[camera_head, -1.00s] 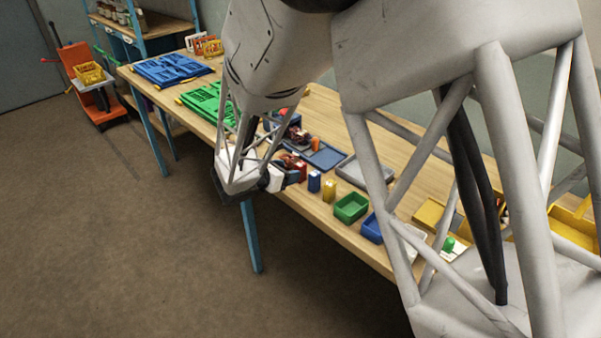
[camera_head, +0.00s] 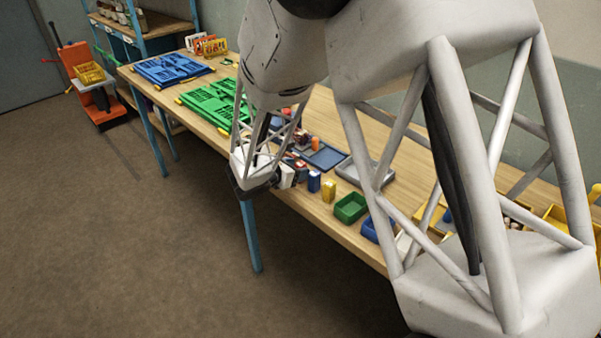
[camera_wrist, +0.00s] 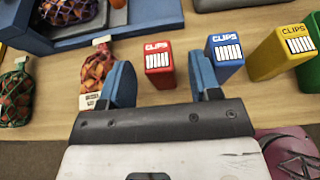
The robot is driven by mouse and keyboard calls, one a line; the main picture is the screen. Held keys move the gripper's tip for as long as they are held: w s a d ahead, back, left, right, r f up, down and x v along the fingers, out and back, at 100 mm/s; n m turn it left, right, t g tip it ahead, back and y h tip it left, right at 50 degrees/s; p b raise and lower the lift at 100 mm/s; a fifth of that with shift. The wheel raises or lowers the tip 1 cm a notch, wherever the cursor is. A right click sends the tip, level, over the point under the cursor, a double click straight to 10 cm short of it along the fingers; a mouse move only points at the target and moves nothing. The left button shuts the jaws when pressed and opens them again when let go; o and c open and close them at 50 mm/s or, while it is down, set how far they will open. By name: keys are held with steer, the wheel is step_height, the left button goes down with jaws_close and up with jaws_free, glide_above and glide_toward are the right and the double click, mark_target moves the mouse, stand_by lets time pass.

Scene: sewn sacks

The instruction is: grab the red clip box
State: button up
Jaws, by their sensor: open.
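The red clip box (camera_wrist: 158,66) stands upright on the wooden table in the wrist view, its white CLIPS label facing up. My gripper (camera_wrist: 160,82) is open, with one blue finger to the left of the red box and one to its right. The box shows between the fingertips, and nothing is clamped. I cannot tell how far the fingers reach down beside it. In the head view my gripper (camera_head: 288,176) is over the table's front edge and hides most of the red box.
A blue clip box (camera_wrist: 226,52) stands close to the right finger, with a yellow one (camera_wrist: 280,56) beyond it. A netted sack with a label (camera_wrist: 97,72) lies close to the left finger, and another sack (camera_wrist: 15,95) farther left. A blue tray (camera_wrist: 150,14) is behind.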

mark_target(301, 164)
steer(key=shift+x, duration=1.2)
steer(key=c, duration=1)
steer(key=shift+r, duration=5)
